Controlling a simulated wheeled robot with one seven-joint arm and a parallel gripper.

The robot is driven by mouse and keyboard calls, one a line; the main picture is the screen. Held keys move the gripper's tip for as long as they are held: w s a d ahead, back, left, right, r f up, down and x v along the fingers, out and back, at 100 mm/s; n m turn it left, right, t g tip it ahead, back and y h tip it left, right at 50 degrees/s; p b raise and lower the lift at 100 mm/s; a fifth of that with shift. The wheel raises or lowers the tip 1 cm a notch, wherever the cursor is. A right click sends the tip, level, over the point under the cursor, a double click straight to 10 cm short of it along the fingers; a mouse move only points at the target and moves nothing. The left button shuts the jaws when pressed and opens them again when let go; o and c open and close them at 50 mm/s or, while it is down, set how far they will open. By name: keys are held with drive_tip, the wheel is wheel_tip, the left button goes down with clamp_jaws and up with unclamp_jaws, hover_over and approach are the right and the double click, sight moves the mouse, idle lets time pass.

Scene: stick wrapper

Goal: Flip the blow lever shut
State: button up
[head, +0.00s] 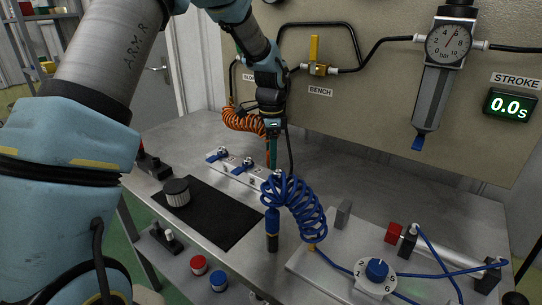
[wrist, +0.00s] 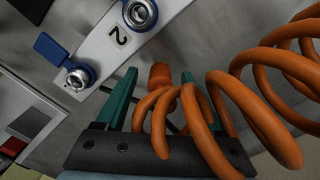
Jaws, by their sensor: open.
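A label reading partly "BLOW" (head: 249,77) is on the back panel at the upper left in the head view. The valve above it is mostly hidden behind my arm, so I cannot tell how its lever stands. A yellow lever (head: 315,48) stands upright on the valve above the "BENCH" label. My gripper (head: 272,150) points down over the bench, below and in front of the panel. In the wrist view its green fingers (wrist: 158,73) are apart, with an orange hose end (wrist: 160,74) showing between them. I cannot tell whether they touch it.
An orange coiled hose (head: 243,120) hangs beside my gripper and fills the right of the wrist view. A blue coiled hose (head: 303,205) stands in front. A black mat (head: 220,215) bears a ribbed cylinder (head: 177,193). A pressure gauge (head: 449,43) is at the right.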

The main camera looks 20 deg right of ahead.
drive_tip(key=shift+f, duration=0.6)
clamp_jaws()
